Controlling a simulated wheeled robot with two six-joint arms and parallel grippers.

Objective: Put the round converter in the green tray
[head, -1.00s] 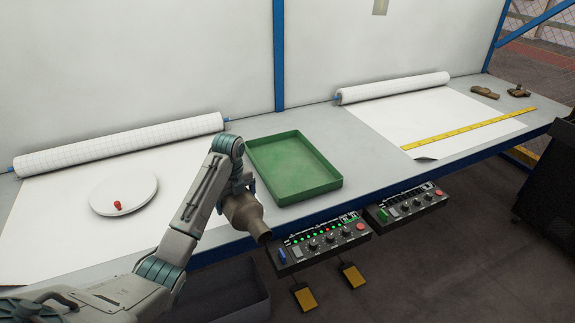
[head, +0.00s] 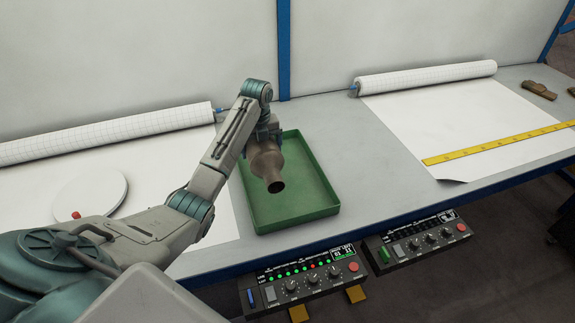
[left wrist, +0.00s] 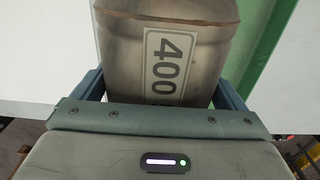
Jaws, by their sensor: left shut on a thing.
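The round converter (head: 267,163) is a brown-grey metal body with an open pipe end that points down and toward the front. My left gripper (head: 268,135) is shut on it and holds it over the left part of the green tray (head: 316,209). In the left wrist view the converter (left wrist: 205,60) sits between the two fingers of my left gripper (left wrist: 165,85) and carries a label reading 400. The green tray's rim (left wrist: 272,45) shows at the right there. The height of the converter above the tray floor is hard to tell. My right gripper is not in view.
A white round disc (head: 92,190) with a small red knob (head: 76,215) lies on the left paper sheet. Control boxes (head: 300,277) hang at the bench's front edge. A yellow ruler (head: 490,147) lies on the right paper sheet (head: 430,115). Paper rolls lie along the back.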

